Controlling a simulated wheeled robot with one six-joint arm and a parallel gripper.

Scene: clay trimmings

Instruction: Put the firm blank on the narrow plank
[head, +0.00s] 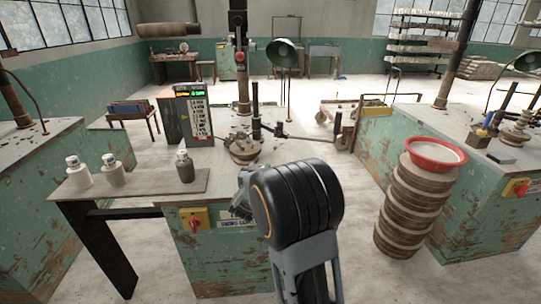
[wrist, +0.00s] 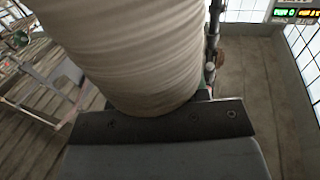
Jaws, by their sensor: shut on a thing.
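In the wrist view my gripper (wrist: 160,118) is shut on a pale grey, ridged, round clay piece (wrist: 130,55), which looks like the firm blank. It stands up from the dark bar of the jaws and fills the upper middle of that view; its top is cut off. In the head view my wrist hides the held piece, and only a dark part of the gripper (head: 245,190) shows at its left. A flat grey board (head: 140,186), possibly the narrow plank, lies at the left of the middle bench, left of my gripper.
A wheel head (head: 243,150) and a display box (head: 195,115) are on the bench. Stacked discs with a red basin (head: 435,152) stand right.

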